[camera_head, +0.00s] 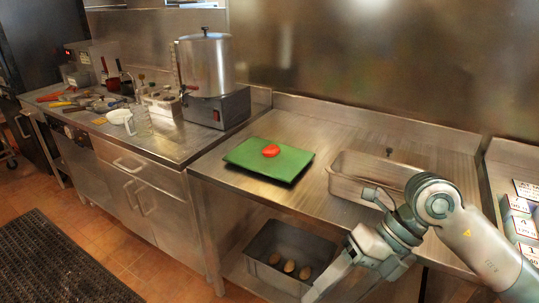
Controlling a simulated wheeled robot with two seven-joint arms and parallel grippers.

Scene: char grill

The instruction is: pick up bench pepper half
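A red piece, which looks like the pepper half (271,151), lies on a green board (255,163) on the steel bench. It is near the board's middle and nothing covers it. My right gripper (318,287) hangs low at the bottom of the head view, in front of the bench and well short of the board. Its fingers point down and left, and I cannot tell whether they are open. My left gripper is not in view.
A steel pan (345,188) stands right of the board, partly behind my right arm. A grey bin (268,276) with several brown round items sits on the shelf below. A large pot (206,65) stands back left. The bench around the board is clear.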

